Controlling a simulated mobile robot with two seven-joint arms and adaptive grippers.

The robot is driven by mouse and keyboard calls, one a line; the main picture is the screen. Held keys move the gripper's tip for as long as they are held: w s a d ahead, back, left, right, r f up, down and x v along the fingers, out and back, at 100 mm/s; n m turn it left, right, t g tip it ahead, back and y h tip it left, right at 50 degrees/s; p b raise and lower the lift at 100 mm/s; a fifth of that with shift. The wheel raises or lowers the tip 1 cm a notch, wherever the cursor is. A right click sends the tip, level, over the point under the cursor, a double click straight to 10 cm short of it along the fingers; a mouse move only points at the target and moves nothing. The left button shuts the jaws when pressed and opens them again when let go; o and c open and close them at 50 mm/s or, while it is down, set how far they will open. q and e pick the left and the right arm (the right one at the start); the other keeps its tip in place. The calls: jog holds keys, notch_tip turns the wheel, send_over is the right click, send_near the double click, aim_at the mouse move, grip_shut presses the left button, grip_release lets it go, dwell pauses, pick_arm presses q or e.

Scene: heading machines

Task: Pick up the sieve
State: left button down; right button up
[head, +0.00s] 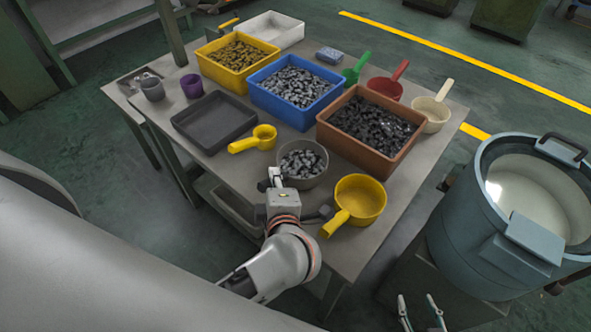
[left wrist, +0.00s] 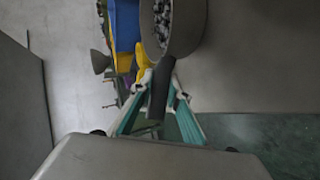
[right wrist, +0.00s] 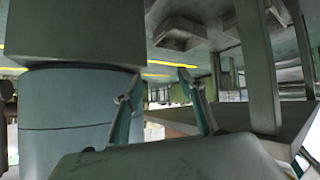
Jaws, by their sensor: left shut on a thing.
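The sieve (head: 303,180) is a round grey pan with grey metal pieces in it, at the front edge of the table in the head view. It also shows at the top of the left wrist view (left wrist: 190,45). My left gripper (head: 275,182) is shut on its dark handle, which sits between the two fingers in the left wrist view (left wrist: 160,88). I cannot tell whether the sieve touches the table. My right gripper (head: 416,302) is open and empty, low beside the blue-grey drum; its fingers are apart in the right wrist view (right wrist: 152,90).
On the table (head: 225,165) are a yellow scoop (head: 265,137), a yellow pan (head: 361,197), a black tray (head: 213,122), and brown (head: 330,138), blue (head: 262,100) and yellow bins (head: 218,75) of metal pieces. A blue-grey drum (head: 460,215) stands at right.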

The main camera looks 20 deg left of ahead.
pick_arm(q)
jog(key=shift+r, duration=0.1)
